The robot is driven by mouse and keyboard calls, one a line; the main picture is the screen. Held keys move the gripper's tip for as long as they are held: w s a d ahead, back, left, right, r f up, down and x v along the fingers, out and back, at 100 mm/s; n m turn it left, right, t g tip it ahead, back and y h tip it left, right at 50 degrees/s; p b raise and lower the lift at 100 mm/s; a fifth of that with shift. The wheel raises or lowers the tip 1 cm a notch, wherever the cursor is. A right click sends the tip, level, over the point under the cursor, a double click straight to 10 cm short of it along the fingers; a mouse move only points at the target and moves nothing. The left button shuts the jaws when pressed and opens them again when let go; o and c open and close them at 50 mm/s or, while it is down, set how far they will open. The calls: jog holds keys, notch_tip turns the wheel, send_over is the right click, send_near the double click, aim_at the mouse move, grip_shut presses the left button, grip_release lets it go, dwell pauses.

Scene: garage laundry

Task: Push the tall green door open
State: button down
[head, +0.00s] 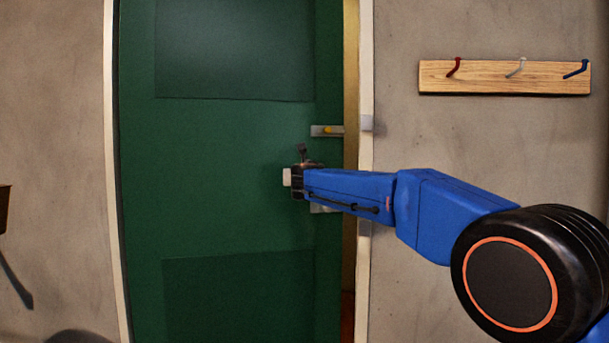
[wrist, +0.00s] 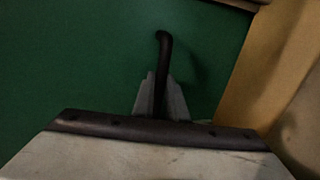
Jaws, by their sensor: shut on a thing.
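The tall green door (head: 215,150) fills the left-middle of the head view and the background of the wrist view (wrist: 70,60). A narrow tan gap shows between its right edge and the white frame (head: 366,60), so it looks slightly ajar. My gripper (head: 302,164) is at the door's right side, at handle height. In the wrist view its grey fingers (wrist: 161,98) are shut on a dark door handle (wrist: 163,55), whose bent end sticks out past them. My arm hides part of the handle in the head view.
A metal latch with a yellow knob (head: 328,131) sits on the door above my gripper. A wooden hook rail (head: 500,84) is on the grey wall at right. A brown object (head: 4,208) shows at the far left edge.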

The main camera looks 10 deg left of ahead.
jog(key=c, duration=1.8)
grip_release()
jog(key=shift+o, duration=0.2)
jog(key=s+d, duration=0.3)
jog(key=s, duration=1.4)
jog(key=shift+s, duration=0.1)
